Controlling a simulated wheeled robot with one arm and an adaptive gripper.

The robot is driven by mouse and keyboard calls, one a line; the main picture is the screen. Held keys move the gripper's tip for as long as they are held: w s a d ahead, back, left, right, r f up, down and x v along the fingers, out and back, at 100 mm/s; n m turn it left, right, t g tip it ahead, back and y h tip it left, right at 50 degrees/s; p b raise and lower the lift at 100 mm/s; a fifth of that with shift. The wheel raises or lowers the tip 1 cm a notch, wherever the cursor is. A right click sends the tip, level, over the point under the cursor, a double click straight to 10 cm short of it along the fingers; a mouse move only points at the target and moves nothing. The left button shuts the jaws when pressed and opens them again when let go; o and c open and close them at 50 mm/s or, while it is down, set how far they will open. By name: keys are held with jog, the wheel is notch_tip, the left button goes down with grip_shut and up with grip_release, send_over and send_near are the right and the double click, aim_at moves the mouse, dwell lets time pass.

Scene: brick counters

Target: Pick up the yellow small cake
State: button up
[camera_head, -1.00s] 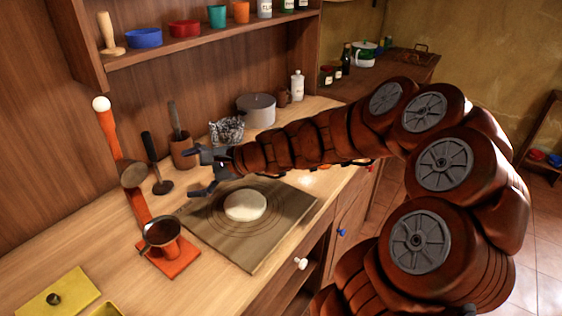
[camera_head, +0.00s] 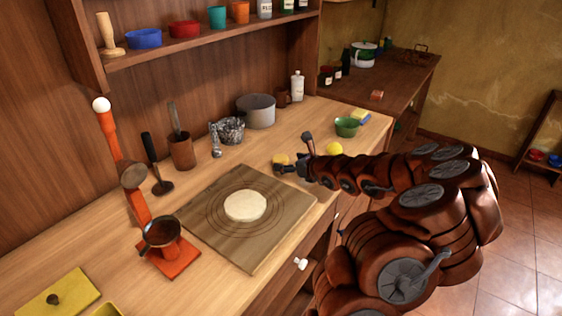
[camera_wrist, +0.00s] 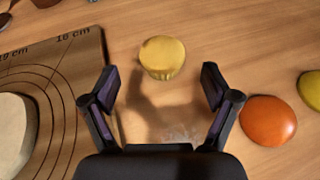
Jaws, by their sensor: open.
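The yellow small cake (camera_wrist: 162,58) stands on the wooden counter in the wrist view, ahead of and between my open fingers. It looks like a short round cake with a ridged side. My gripper (camera_wrist: 160,90) is open and empty, with the cake a little beyond the fingertips. In the head view, my gripper (camera_head: 292,154) is over the counter right of the cutting board, and the cake (camera_head: 280,159) shows just beside its fingers, partly hidden.
An orange round item (camera_wrist: 268,121) and a yellow-green one (camera_wrist: 313,90) lie right of my gripper. The board (camera_head: 275,235) with pale dough (camera_head: 245,206) is to the left. A yellow ball-like item (camera_head: 334,149) and green bowl (camera_head: 347,127) stand farther right.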

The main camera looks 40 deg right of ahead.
aim_at(285, 160)
jog(key=shift+p+x, duration=0.95)
jog(key=shift+x, duration=1.9)
jog(key=shift+d, duration=0.15)
jog(key=c, duration=1.2)
jog(key=shift+c, duration=0.2)
